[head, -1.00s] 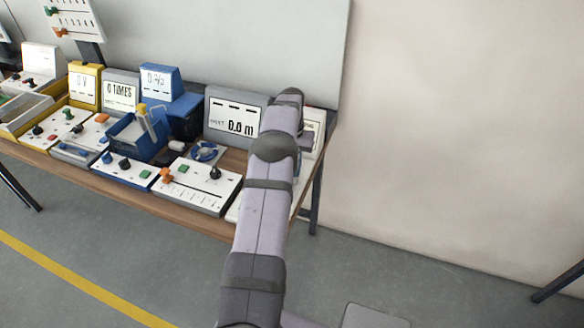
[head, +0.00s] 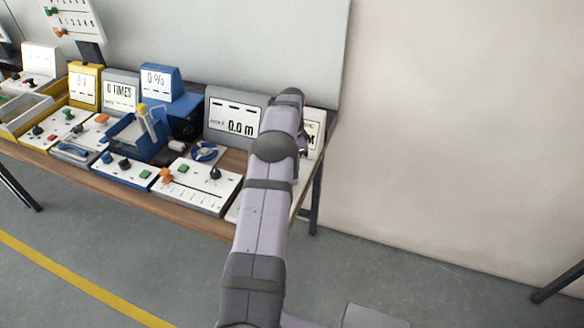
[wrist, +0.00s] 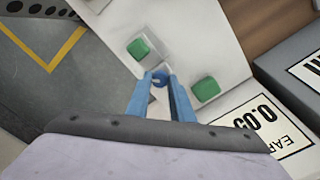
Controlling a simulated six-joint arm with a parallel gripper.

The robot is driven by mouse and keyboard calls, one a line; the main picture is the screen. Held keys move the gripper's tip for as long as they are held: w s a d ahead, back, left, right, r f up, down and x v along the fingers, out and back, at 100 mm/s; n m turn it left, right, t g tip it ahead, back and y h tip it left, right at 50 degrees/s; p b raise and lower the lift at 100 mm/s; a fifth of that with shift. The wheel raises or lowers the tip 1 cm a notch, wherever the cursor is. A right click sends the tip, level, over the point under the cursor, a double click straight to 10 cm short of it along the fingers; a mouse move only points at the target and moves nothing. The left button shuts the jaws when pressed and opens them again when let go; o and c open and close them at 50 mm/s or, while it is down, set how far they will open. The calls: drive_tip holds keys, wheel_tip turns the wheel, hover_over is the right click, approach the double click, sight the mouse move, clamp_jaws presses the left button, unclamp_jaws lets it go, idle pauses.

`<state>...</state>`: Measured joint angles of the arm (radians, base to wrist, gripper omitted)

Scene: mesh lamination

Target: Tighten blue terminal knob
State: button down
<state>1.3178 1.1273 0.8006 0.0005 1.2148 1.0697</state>
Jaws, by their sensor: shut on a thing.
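In the wrist view my gripper (wrist: 158,83) has two blue fingers closed in on a small blue knob (wrist: 158,76). The knob sits over a white panel (wrist: 185,52), between two green buttons, one at upper left (wrist: 140,48) and one at right (wrist: 206,89). The fingertips cover part of the knob, so its turn position cannot be told. In the head view my arm hides the gripper and the knob, at the right end of the bench.
In the head view a white panel with a black knob (head: 215,173) and a grey display (head: 235,117) lie left of my arm.

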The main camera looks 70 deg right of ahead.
drive_tip(key=shift+d+r+m, duration=0.1)
drive_tip(key=shift+m, duration=1.1)
drive_tip(key=c, duration=1.6)
unclamp_jaws()
drive_tip(key=shift+o, duration=0.2)
drive_tip(key=shift+r+b, duration=1)
drive_tip(key=shift+r, duration=2.65)
